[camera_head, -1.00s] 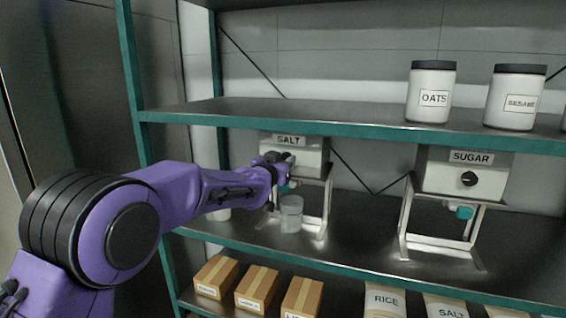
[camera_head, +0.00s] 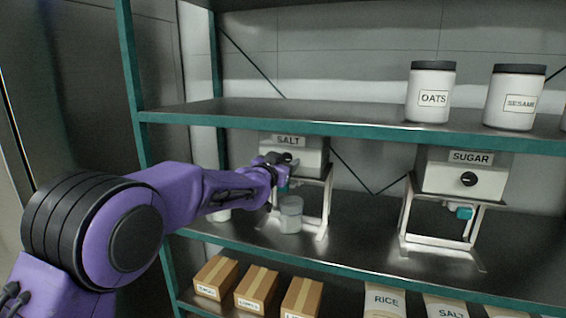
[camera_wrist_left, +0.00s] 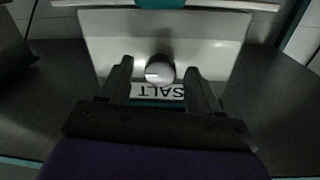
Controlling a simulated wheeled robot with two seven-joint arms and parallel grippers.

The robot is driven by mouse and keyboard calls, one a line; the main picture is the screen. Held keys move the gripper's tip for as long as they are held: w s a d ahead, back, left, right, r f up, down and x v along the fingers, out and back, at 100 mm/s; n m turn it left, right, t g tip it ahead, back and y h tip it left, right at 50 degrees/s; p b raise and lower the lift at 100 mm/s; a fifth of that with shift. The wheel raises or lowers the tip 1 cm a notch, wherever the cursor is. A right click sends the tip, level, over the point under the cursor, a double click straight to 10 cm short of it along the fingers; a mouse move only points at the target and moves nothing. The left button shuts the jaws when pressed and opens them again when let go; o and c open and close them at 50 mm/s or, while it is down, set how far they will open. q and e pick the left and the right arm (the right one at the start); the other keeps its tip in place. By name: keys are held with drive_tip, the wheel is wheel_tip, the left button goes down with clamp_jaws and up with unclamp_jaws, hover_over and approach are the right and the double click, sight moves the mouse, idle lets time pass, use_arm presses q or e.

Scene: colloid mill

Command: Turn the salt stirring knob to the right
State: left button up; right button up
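The salt mill (camera_head: 312,160), a white box labelled SALT on a metal stand, is on the middle shelf. Its knob (camera_wrist_left: 159,69) shows in the left wrist view as a round knob with a light mark, between the fingertips. My left gripper (camera_head: 284,160) is at the mill's front face. In the left wrist view its two fingers (camera_wrist_left: 158,72) are open, one on each side of the knob, with gaps on both sides. In the head view the gripper hides the salt knob. My right gripper is not in view.
A clear container (camera_head: 291,214) stands under the salt mill. The sugar mill (camera_head: 450,180) with a black knob (camera_head: 469,179) stands to the right. The upper shelf edge (camera_head: 350,132) runs just above the mills. Boxes (camera_head: 257,288) are on the lower shelf.

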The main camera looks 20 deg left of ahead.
use_arm(q)
drive_tip(key=shift+s+b, duration=0.3)
drive_tip(key=shift+s, duration=0.05)
drive_tip(key=s+b, duration=0.3)
drive_tip(key=s, duration=0.6)
drive_tip(key=shift+s+a, duration=0.4)
drive_tip(key=shift+a, duration=0.05)
